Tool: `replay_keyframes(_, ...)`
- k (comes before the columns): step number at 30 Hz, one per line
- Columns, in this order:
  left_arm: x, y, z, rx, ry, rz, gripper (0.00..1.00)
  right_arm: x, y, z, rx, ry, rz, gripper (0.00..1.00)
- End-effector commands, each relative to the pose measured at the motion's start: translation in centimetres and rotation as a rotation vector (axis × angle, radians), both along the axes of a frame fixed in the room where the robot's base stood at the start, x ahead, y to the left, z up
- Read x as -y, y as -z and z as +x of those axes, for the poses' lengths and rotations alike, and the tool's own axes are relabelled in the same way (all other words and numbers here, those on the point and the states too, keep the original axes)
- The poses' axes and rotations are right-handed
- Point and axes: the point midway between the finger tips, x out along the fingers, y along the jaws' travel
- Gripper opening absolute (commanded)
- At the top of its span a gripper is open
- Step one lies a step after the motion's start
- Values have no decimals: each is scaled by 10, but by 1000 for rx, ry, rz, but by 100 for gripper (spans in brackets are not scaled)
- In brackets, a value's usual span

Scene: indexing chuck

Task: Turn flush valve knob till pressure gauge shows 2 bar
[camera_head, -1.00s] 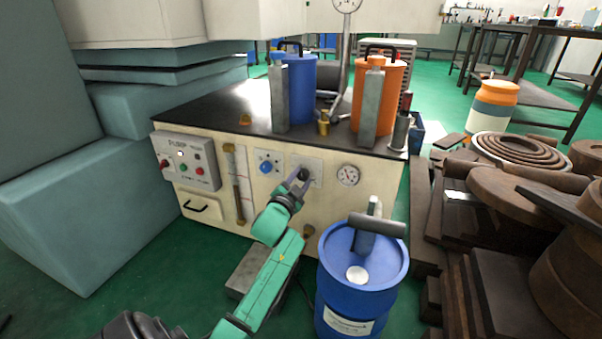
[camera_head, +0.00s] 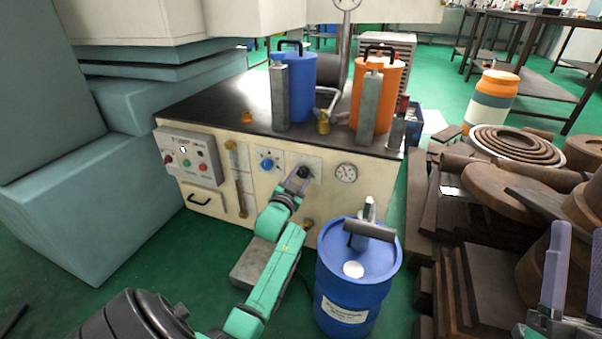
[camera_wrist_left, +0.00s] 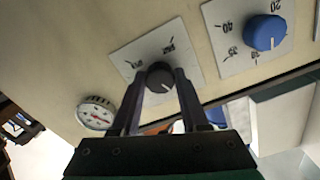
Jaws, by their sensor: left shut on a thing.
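A black knob (camera_head: 303,172) with a pale pointer line sits on a white scale plate on the cream machine front. My left gripper (camera_head: 299,178) has its fingers on either side of this knob and is shut on it; the left wrist view shows the knob (camera_wrist_left: 161,77) between the fingertips. A round white pressure gauge (camera_head: 346,173) is just right of the knob. It also shows in the left wrist view (camera_wrist_left: 96,114), but its reading is too small to tell. My right gripper (camera_head: 576,270) is at the lower right, open and empty, far from the panel.
A blue knob (camera_head: 267,164) on its own plate is left of the black one. A blue drum (camera_head: 352,289) stands in front of the machine, close to my left arm. Brown stacked parts (camera_head: 478,220) fill the right side.

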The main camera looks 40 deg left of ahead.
Motion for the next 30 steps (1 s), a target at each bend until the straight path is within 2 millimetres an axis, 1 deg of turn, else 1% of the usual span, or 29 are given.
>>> replay_keyframes(1,1,-1,0,1,0,-17,0,-3,18,6,-67,-7,-13,50)
replay_keyframes(2,1,-1,0,4,0,-25,0,-5,31,9,-106,-11,-20,50)
replay_keyframes(3,1,0,0,8,0,-36,0,-8,48,12,-159,-18,-30,50)
replay_keyframes(5,0,0,0,14,0,-57,0,-11,74,15,-238,-27,-45,50)
replay_keyframes(7,1,0,0,22,0,-79,0,-15,105,16,-331,-39,-61,50)
replay_keyframes(8,1,0,0,26,0,-87,0,-17,118,15,-369,-43,-67,50)
replay_keyframes(9,1,0,0,30,0,-99,0,-18,135,14,-421,-50,-77,50)
replay_keyframes(11,1,0,0,36,0,-116,0,-21,161,10,-499,-61,-89,50)
replay_keyframes(12,1,0,0,39,0,-129,0,-23,179,6,-549,-68,-98,50)
replay_keyframes(14,1,0,0,46,0,-148,0,-25,205,-1,-625,-79,-112,50)
replay_keyframes(15,1,0,0,50,0,-159,0,-27,221,-7,-674,-87,-119,50)
replay_keyframes(17,1,0,0,57,0,-176,0,-29,246,-18,-750,-98,-130,50)
replay_keyframes(18,1,0,0,61,0,-188,0,-30,262,-26,-798,-105,-139,50)
replay_keyframes(20,1,0,0,67,0,-208,0,-31,286,-39,-872,-118,-150,50)
replay_keyframes(21,1,0,0,71,0,-219,0,-32,301,-49,-921,-127,-157,50)
replay_keyframes(23,1,0,0,77,0,-237,0,-33,324,-65,-993,-139,-169,50)
replay_keyframes(24,1,0,0,81,0,-249,0,-34,337,-77,-1040,-148,-175,50)
replay_keyframes(26,1,0,0,88,0,-266,0,-35,357,-95,-1110,-161,-185,50)
replay_keyframes(27,1,0,0,92,0,-277,0,-35,370,-108,-1155,-169,-191,50)
replay_keyframes(28,1,0,0,94,-1,-286,0,-35,378,-117,-1187,-175,-197,50)
replay_keyframes(30,1,1,0,100,0,-305,0,-35,373,-114,-1181,-175,-198,50)
